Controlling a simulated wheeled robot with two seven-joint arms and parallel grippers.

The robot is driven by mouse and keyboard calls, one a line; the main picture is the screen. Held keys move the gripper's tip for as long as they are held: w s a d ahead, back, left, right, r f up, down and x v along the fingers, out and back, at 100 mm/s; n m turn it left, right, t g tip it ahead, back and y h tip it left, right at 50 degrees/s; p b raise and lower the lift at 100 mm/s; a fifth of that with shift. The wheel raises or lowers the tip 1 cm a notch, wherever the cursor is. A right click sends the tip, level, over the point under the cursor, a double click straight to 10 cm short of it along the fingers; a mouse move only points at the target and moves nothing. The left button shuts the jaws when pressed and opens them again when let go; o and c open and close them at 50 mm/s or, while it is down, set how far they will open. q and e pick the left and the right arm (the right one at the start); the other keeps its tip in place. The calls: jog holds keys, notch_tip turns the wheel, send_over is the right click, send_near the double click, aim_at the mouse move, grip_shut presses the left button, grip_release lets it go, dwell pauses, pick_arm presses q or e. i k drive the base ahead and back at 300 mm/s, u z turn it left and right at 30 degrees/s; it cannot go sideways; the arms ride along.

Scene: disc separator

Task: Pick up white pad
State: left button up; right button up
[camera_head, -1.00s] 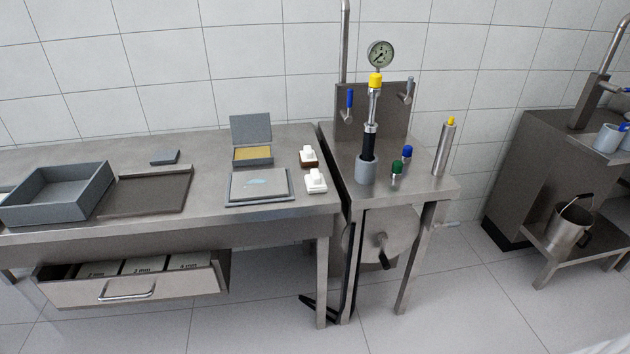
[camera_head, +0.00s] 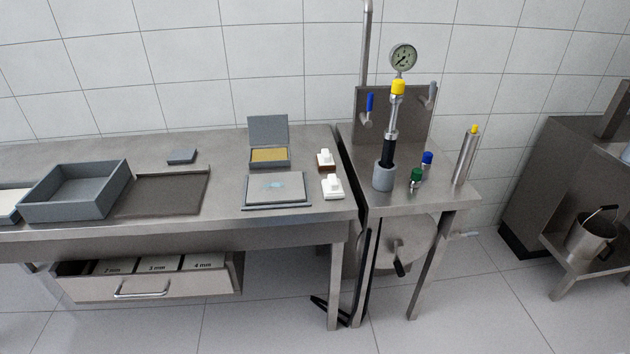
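A white pad (camera_head: 332,188) with a raised block on top lies near the right front corner of the steel table (camera_head: 225,216). Behind it is a similar white-topped pad (camera_head: 325,158) with a brown base. Both stand free, with nothing touching them from above. Neither of my grippers shows in the head view.
Left of the pads are a flat grey plate (camera_head: 277,191) and an open grey box with a yellow inside (camera_head: 268,156). A grey tray (camera_head: 75,192) and a dark mat (camera_head: 165,193) lie further left. Right of the table is a stand with a gauge (camera_head: 403,58). An open drawer (camera_head: 150,284) sits below.

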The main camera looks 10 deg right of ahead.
aim_at(332, 188)
jog(key=u, duration=0.35)
jog(key=i, duration=1.1)
jog(key=z, duration=0.6)
jog(key=i, duration=0.65)
jog(key=z, duration=0.55)
